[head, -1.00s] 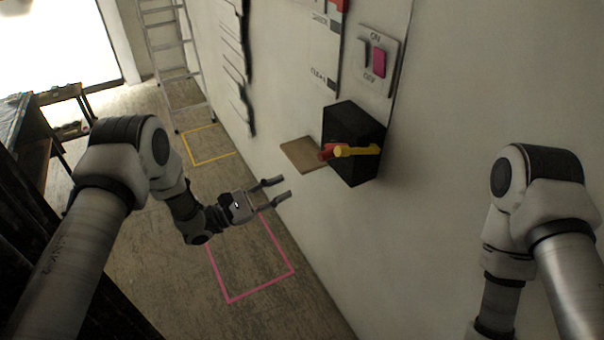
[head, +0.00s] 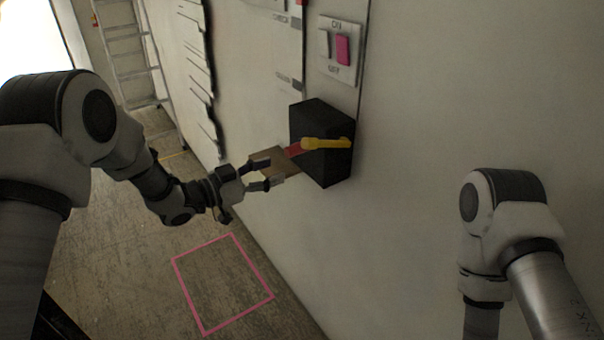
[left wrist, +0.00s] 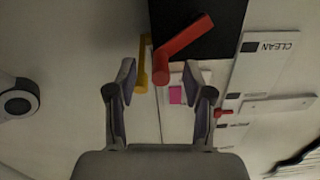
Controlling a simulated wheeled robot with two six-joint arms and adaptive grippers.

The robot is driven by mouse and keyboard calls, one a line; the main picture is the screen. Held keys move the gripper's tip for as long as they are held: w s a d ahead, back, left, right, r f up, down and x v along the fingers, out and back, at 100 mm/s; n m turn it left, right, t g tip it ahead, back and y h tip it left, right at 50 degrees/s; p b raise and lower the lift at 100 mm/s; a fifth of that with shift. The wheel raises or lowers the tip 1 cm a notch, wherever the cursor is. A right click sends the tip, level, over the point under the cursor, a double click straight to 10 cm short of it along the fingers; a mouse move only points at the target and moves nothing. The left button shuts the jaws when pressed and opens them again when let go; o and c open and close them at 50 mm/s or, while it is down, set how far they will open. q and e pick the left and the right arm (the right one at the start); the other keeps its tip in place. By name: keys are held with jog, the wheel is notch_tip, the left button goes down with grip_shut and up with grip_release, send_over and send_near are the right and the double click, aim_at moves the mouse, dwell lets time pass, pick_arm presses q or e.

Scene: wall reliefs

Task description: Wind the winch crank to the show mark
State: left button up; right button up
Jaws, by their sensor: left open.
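The winch is a black box (head: 325,165) on the wall in the head view; it fills the top of the left wrist view (left wrist: 222,25). A red bent handle (head: 295,150) and a yellow bar (head: 325,143) stick out from it. In the left wrist view the red handle (left wrist: 183,44) reaches down to between the fingertips, with the yellow bar (left wrist: 142,70) just left of it. I cannot tell which one marks the show position. My left gripper (head: 268,173) is open, just left of the box; contact with the handle is not visible. My right gripper is out of view.
A switch panel (head: 338,48) with a pink rocker sits above the box. A ladder (head: 130,50) leans at the back. A pink outline (head: 200,331) marks bare floor below.

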aim_at(286, 151)
pick_arm(q)
jog(key=r, duration=0.1)
jog(key=d+r+m, duration=0.1)
jog(key=r, duration=0.1)
jog(key=shift+w+d+h+b, duration=0.1)
jog(key=shift+w+h+b, duration=0.05)
jog(key=shift+h+b, duration=0.25)
jog(key=shift+w+d+r+p, duration=0.15)
jog(key=shift+w+d+p, duration=0.45)
jog(key=shift+w+d+r+p, duration=0.15)
jog(key=shift+w+d+p, duration=0.4)
jog(key=shift+w+d, duration=0.05)
jog(key=p+x, duration=0.1)
jog(key=x, duration=0.3)
jog(key=shift+d+f, duration=0.15)
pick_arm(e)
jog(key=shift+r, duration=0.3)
pick_arm(q)
grip_shut()
